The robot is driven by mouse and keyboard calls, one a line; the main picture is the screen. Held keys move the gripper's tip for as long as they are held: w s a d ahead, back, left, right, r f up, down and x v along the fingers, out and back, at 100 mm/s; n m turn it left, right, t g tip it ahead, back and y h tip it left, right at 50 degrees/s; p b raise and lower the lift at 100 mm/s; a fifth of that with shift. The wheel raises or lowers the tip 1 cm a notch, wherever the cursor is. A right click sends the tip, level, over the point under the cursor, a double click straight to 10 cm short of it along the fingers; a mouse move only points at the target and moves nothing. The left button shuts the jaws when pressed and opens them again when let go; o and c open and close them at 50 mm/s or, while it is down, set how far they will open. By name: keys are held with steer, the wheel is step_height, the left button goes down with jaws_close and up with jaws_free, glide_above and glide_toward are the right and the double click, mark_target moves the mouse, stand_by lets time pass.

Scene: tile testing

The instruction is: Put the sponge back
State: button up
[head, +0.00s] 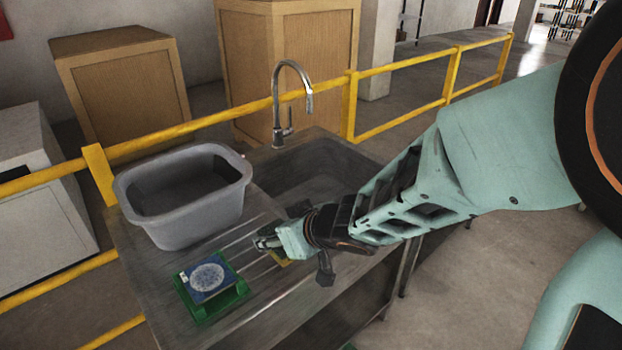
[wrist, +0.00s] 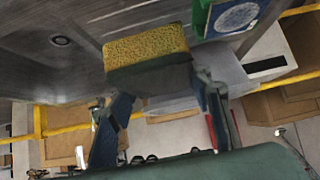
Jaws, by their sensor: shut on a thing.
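My gripper (head: 267,241) is shut on a yellow sponge (wrist: 147,46) over the ridged drainboard. In the wrist view the sponge shows whole beyond the fingertips. In the head view only a small yellow part of the sponge (head: 281,261) shows beneath my gripper; the rest is hidden. I cannot tell whether the sponge touches the drainboard. A green tray (head: 236,294) sits on the drainboard to the left of and nearer than my gripper. A blue tile with a round pale pattern (head: 208,275) lies in the tray; it also shows in the wrist view (wrist: 236,17).
A grey tub (head: 200,221) stands on the drainboard behind the tray. The sink basin (head: 310,170) with a tall metal faucet (head: 278,100) lies behind my arm. A yellow railing (head: 160,138) runs behind the counter, with wooden crates (head: 125,90) beyond.

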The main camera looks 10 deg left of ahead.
steer(key=w+a+f+b, duration=0.1)
steer(key=w+f, duration=0.1)
steer(key=w, duration=0.1)
steer(key=w+a+f+b, duration=0.1)
steer(key=w+f, duration=0.1)
steer(key=f, duration=0.1)
steer(key=w+a+f+b, duration=0.2)
steer(key=w+f, duration=0.1)
steer(key=shift+w+a, duration=0.1)
steer(key=shift+w, duration=0.25)
steer(key=f, duration=0.1)
steer(key=f+b, duration=0.2)
steer(key=shift+w+a+f, duration=0.15)
steer(key=shift+w, duration=0.15)
steer(key=shift+f, duration=0.15)
steer(key=shift+f+b, duration=0.25)
steer(key=shift+b, duration=0.1)
steer(key=o, duration=0.8)
steer(key=shift+f, duration=0.1)
